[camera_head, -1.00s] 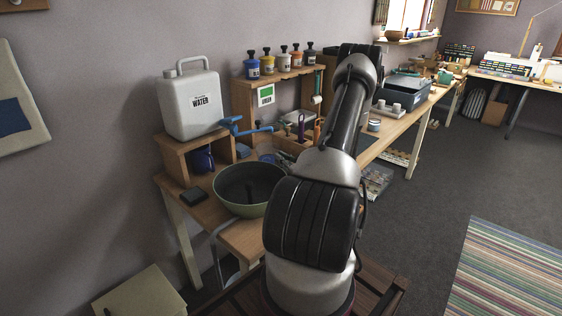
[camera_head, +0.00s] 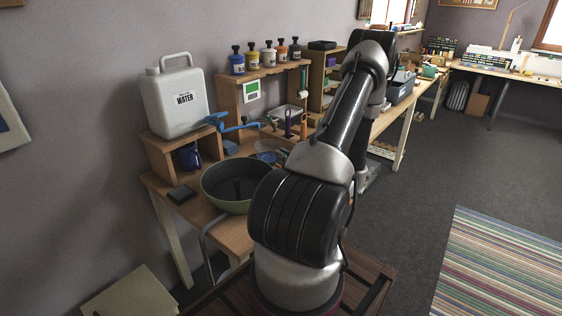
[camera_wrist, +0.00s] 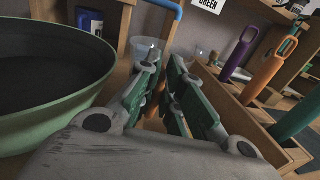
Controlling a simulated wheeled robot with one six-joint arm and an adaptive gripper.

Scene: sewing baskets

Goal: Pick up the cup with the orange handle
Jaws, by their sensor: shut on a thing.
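My gripper (camera_wrist: 163,76) fills the middle of the wrist view, its two green-padded fingers close together. A narrow orange-brown strip (camera_wrist: 152,103) shows between them; it looks like the handle of the cup with the orange handle. A clear cup (camera_wrist: 143,44) shows just beyond the fingertips, partly covered by them. I cannot see clearly how the handle joins the cup.
A green basin (camera_wrist: 88,118) stands close on the left. A wooden tool rack (camera_wrist: 243,115) with purple, orange and green handled tools is close on the right. A white water container (camera_head: 178,98) stands on a shelf.

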